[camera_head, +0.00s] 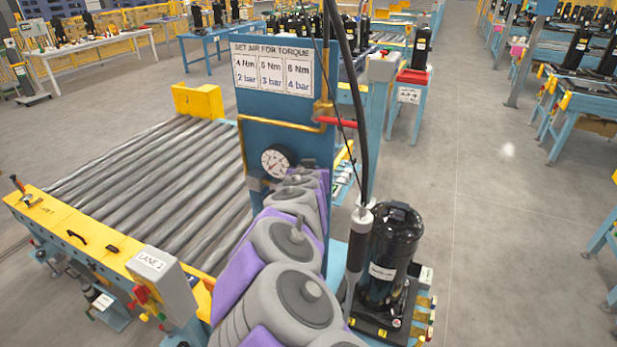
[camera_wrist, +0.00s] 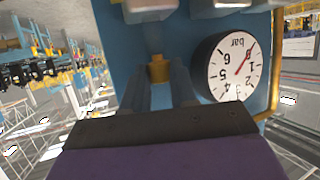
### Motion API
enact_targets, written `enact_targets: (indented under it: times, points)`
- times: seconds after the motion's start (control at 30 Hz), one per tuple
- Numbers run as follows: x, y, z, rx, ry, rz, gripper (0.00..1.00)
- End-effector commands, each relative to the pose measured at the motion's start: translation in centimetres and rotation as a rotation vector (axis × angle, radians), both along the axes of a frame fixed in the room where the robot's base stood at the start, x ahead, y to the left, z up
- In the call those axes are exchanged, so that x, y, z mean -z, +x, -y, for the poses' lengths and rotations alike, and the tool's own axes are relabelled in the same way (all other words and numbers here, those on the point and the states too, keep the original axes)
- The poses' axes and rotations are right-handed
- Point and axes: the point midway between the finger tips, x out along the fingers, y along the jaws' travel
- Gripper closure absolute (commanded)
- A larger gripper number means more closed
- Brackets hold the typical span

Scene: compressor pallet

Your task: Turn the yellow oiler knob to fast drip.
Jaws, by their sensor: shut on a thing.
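The yellow oiler knob (camera_wrist: 157,68) shows small in the wrist view, against the blue panel and between the tips of my fingers. My gripper (camera_wrist: 158,80) is shut on it, one finger on each side. The wrist view is turned upside down. In the head view my own arm hides the knob and most of my gripper. The knob's markings and its setting cannot be read.
A round pressure gauge (camera_wrist: 235,67) sits beside my gripper; it also shows in the head view (camera_head: 275,160). The blue panel (camera_head: 285,115) carries a torque sign (camera_head: 272,66). A black compressor (camera_head: 391,255) stands right of my arm. A roller conveyor (camera_head: 150,180) lies left.

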Motion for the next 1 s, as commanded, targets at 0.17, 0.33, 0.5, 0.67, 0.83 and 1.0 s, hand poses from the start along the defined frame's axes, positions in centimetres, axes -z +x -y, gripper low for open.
enact_targets:
  times: [0.17, 0.33, 0.5, 0.67, 0.83, 1.0]
  points:
    - [0.0, -0.02, -0.01, -0.044, 0.002, 0.0, 1.0]
    - [0.03, -0.03, 0.06, -0.066, 0.001, -0.001, 1.0]
    - [0.07, -0.03, 0.1, -0.072, -0.001, -0.002, 1.0]
    - [0.09, -0.02, 0.1, -0.072, -0.001, -0.002, 1.0]
    - [0.12, -0.02, 0.11, -0.072, -0.001, -0.002, 0.68]
    - [0.11, 0.01, 0.14, -0.071, -0.001, -0.002, 0.63]
